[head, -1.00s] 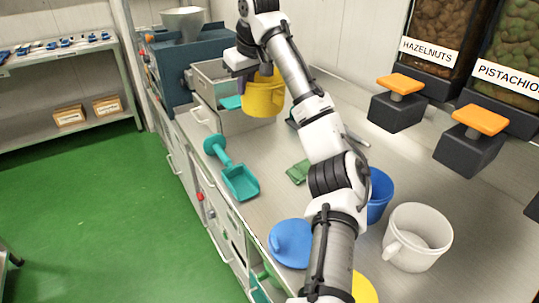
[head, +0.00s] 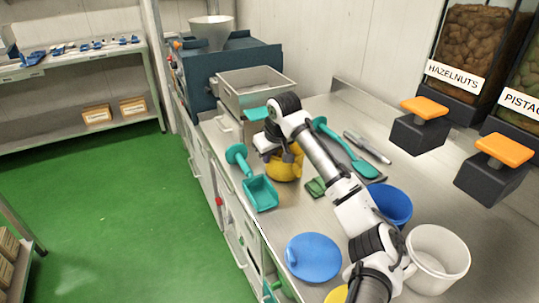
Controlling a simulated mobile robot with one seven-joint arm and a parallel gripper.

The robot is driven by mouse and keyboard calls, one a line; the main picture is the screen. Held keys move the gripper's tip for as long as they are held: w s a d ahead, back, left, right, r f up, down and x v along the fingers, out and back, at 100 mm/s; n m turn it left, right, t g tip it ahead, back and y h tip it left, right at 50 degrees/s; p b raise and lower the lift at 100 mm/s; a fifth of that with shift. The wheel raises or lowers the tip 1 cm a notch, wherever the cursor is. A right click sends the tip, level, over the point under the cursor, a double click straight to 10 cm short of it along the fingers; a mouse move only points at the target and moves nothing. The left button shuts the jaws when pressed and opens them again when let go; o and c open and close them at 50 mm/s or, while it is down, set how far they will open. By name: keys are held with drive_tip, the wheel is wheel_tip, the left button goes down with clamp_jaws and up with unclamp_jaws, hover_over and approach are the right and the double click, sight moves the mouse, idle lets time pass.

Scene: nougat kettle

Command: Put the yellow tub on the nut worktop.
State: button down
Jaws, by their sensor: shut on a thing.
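The yellow tub (head: 284,170) is in the head view, at or just above the steel nut worktop (head: 318,226). It lies between the teal scoop and the small green cloth. My gripper (head: 275,152) is shut on the tub from above, at its upper left side. My wrist hides much of the tub's top. I cannot tell whether the tub's base touches the worktop.
Close to the tub are a teal scoop (head: 260,192), a green cloth (head: 316,187) and a teal spatula (head: 364,168). A steel bin (head: 258,95) stands behind. A blue tub (head: 392,203), a blue lid (head: 314,257) and a white tub (head: 437,258) stand nearer.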

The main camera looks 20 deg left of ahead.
drive_tip(key=shift+f, duration=0.15)
drive_tip(key=shift+f, duration=0.1)
drive_tip(key=c, duration=1.6)
unclamp_jaws()
drive_tip(key=b+v, duration=0.2)
drive_tip(key=v, duration=1)
